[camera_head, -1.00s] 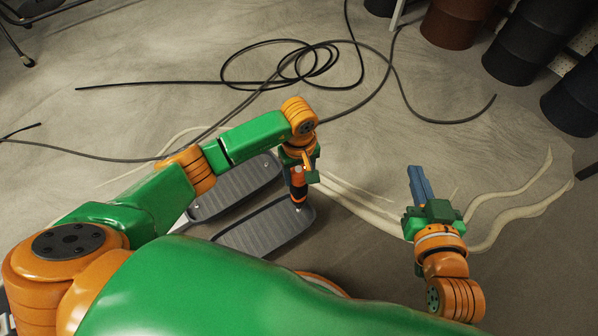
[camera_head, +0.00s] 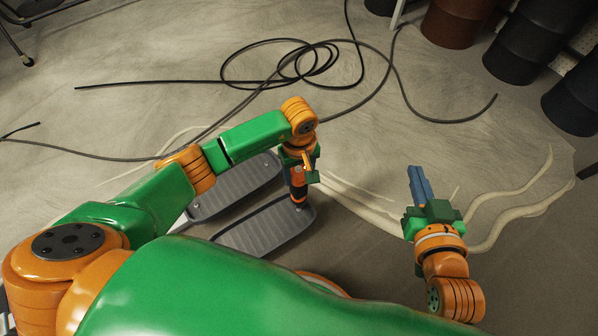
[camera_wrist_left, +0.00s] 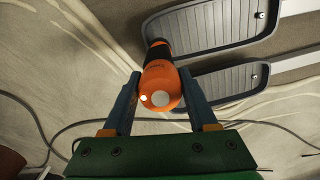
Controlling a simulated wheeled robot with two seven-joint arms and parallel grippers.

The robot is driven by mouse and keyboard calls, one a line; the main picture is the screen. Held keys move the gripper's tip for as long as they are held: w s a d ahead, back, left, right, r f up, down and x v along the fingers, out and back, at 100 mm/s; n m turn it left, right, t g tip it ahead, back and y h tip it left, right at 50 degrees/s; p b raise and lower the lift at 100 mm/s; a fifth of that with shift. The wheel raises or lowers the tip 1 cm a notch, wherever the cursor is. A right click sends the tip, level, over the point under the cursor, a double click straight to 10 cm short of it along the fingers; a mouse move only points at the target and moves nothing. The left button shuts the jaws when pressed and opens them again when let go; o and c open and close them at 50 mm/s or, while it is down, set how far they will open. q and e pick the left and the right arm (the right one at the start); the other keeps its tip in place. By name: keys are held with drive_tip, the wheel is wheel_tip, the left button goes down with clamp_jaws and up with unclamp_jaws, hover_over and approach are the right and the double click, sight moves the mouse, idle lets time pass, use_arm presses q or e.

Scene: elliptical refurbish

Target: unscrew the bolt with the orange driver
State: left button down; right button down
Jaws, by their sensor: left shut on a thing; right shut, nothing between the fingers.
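My left gripper (camera_head: 301,174) points down over the near grey ribbed pedal-like plate (camera_head: 262,230) and is shut on the orange driver (camera_head: 298,183). The left wrist view shows the driver's rounded orange handle (camera_wrist_left: 160,82) between the two blue fingers, with a black section beyond it. The driver's tip is over the plate's far right end; I cannot tell whether it touches a bolt. In the left wrist view, a small shiny bolt head (camera_wrist_left: 254,78) shows on one plate and another bolt head (camera_wrist_left: 259,15) on the other. My right gripper (camera_head: 419,172) is shut and empty, away to the right.
A second ribbed plate (camera_head: 238,188) lies just behind the near one. Black cable (camera_head: 290,68) loops across the floor at the back. Dark drums (camera_head: 520,45) stand at the back right. Pale curved strips (camera_head: 505,205) run along the floor by my right gripper.

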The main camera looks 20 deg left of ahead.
use_arm(q)
drive_tip(key=shift+f+b, duration=0.35)
drive_tip(key=shift+b, duration=0.05)
idle(0.8)
drive_tip(key=shift+r, duration=0.3)
idle(1.2)
drive_tip(key=shift+f, duration=0.2)
idle(1.0)
drive_tip(key=shift+r, duration=0.1)
idle(1.7)
idle(0.5)
